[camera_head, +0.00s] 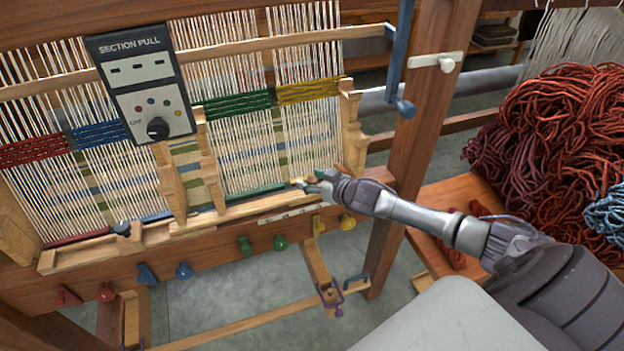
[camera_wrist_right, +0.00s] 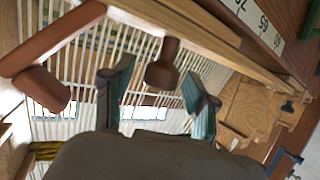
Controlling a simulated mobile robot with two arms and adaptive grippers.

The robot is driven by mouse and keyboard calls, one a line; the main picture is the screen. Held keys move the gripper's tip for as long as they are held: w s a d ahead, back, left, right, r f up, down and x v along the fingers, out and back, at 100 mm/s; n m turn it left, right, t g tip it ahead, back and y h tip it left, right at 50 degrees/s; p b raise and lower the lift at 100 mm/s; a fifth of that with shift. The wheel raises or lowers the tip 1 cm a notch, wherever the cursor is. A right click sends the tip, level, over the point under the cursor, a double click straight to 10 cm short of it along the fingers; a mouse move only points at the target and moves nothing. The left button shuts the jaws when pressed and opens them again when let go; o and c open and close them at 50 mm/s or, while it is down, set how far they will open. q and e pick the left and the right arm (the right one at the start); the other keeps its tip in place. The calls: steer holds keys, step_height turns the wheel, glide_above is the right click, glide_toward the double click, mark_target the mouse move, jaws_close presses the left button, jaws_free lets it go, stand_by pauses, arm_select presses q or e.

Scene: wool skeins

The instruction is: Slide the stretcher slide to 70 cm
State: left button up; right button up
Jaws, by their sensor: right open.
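My right gripper (camera_head: 312,186) is at the right end of the loom's lower beam, in front of the warp threads. In the right wrist view, its two teal-grey fingers (camera_wrist_right: 158,84) are open. A brown wooden knob (camera_wrist_right: 163,70) shows between the fingertips, with gaps on both sides; it appears to belong to the stretcher slide, but I cannot be sure. A white scale strip (camera_wrist_right: 258,20) with numbers including 65 and 60 runs along the beam; it also shows in the head view (camera_head: 290,213). The slide's exact reading is hidden. My left gripper is not in view.
A section pull panel (camera_head: 145,85) hangs at the loom's left. A wooden upright (camera_head: 415,135) stands close behind my right arm. Coloured pegs (camera_head: 184,270) line the front beam. Red wool skeins (camera_head: 560,130) are piled at the right.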

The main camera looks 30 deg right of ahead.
mark_target(279, 199)
jaws_close()
steer(key=w+a, duration=0.1)
steer(key=a, duration=0.5)
steer(key=w+a, duration=0.1)
steer(key=a, duration=0.3)
steer(key=shift+w+a+p, duration=0.1)
steer(key=shift+w+p, duration=0.2)
steer(key=shift+p, duration=0.05)
steer(key=shift+s+d, duration=0.15)
steer(key=shift+d, duration=0.2)
jaws_free()
steer(key=shift+a, duration=0.1)
steer(key=v, duration=1.2)
steer(key=shift+f, duration=0.1)
